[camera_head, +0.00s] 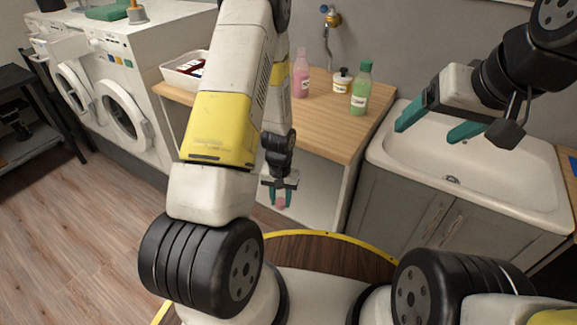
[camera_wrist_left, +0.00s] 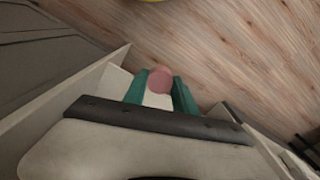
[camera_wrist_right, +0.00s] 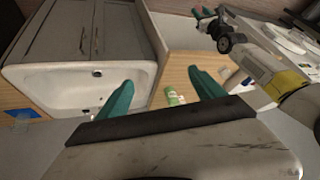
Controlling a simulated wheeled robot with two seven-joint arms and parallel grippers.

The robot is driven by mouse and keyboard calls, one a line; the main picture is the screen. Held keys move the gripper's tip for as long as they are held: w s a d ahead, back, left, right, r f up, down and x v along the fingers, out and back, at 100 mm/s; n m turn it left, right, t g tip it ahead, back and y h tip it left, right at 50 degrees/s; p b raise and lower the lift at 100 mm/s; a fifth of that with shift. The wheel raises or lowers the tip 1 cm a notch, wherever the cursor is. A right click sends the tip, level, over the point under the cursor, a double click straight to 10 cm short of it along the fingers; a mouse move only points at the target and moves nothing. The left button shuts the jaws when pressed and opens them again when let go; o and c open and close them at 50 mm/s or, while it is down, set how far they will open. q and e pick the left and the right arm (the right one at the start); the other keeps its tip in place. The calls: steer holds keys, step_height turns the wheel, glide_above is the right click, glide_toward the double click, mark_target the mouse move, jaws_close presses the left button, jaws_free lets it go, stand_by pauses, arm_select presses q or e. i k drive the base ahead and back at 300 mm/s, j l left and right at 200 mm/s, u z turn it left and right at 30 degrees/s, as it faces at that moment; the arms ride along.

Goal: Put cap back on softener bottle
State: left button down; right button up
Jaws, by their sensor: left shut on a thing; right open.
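My left gripper (camera_head: 280,188) hangs low in front of the wooden counter. It is shut on a small pink cap (camera_head: 281,203); the cap also shows between the fingers in the left wrist view (camera_wrist_left: 160,80). A pink bottle (camera_head: 301,76) with a white label and a narrow pink neck stands upright on the counter, beyond and above the left gripper. I cannot clearly make out its top. My right gripper (camera_head: 435,129) is open and empty above the sink, apart from the bottles.
A green bottle (camera_head: 360,89) and a white jar (camera_head: 341,80) stand right of the pink bottle on the counter (camera_head: 318,119). A white tray (camera_head: 181,72) sits at its left end. A brass tap (camera_head: 332,18) is on the wall. The sink (camera_head: 480,178) is at right, washing machines (camera_head: 127,62) at left.

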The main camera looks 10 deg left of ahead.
mark_target(301, 66)
steer(key=i+j, duration=0.1)
steer(key=j, duration=0.45)
steer(key=i+j, duration=0.1)
steer(key=j, duration=0.45)
steer(key=i+j, duration=0.1)
steer(key=j, duration=0.45)
steer(key=i+j, duration=0.1)
steer(key=j, duration=0.4)
steer(key=i+j, duration=0.1)
steer(key=j, duration=0.45)
steer(key=z, duration=1.4)
